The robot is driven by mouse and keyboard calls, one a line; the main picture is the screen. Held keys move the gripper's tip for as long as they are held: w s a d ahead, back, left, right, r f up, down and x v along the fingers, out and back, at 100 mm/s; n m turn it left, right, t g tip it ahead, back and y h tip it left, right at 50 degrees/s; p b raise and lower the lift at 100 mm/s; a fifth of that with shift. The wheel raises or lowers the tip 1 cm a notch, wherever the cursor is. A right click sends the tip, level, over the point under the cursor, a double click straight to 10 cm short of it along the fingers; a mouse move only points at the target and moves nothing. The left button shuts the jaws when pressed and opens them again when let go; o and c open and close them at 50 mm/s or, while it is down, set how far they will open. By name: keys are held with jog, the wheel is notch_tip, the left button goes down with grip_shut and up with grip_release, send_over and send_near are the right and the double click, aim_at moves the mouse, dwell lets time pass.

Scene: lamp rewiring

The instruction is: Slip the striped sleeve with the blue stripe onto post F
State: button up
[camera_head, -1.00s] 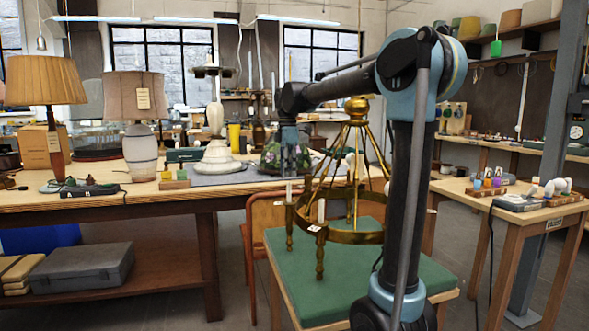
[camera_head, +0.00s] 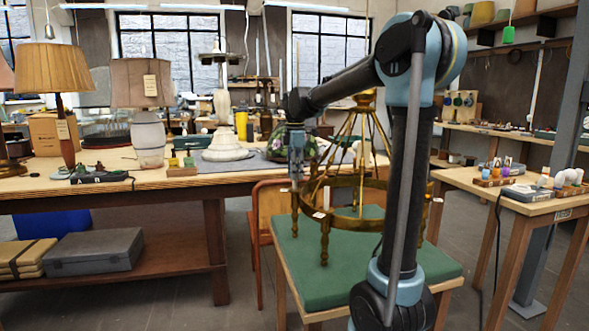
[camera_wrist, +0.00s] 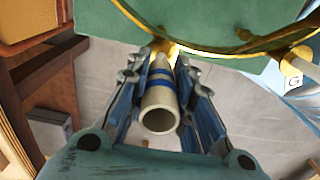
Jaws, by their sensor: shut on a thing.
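My gripper (camera_wrist: 160,88) is shut on a pale tubular sleeve (camera_wrist: 158,118) with blue bands. The sleeve's open end faces the wrist camera. Its far end lines up with a brass part of the chandelier frame (camera_wrist: 165,48); I cannot tell whether it is around the post there or just above it. No letter shows at that spot. A pale post with a tag marked G (camera_wrist: 292,84) stands to the right on the ring. In the head view my gripper (camera_head: 297,172) is low at the left side of the brass chandelier (camera_head: 345,226).
The chandelier stands on a green-topped stand (camera_head: 305,255). An orange chair (camera_head: 268,205) is close behind it. A long workbench (camera_head: 100,190) with lamps is at left. A side table (camera_head: 525,205) with small coloured parts is at right.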

aim_at(295, 189)
jog(key=shift+f, duration=1.9)
jog(key=shift+f, duration=0.1)
jog(key=o, duration=0.8)
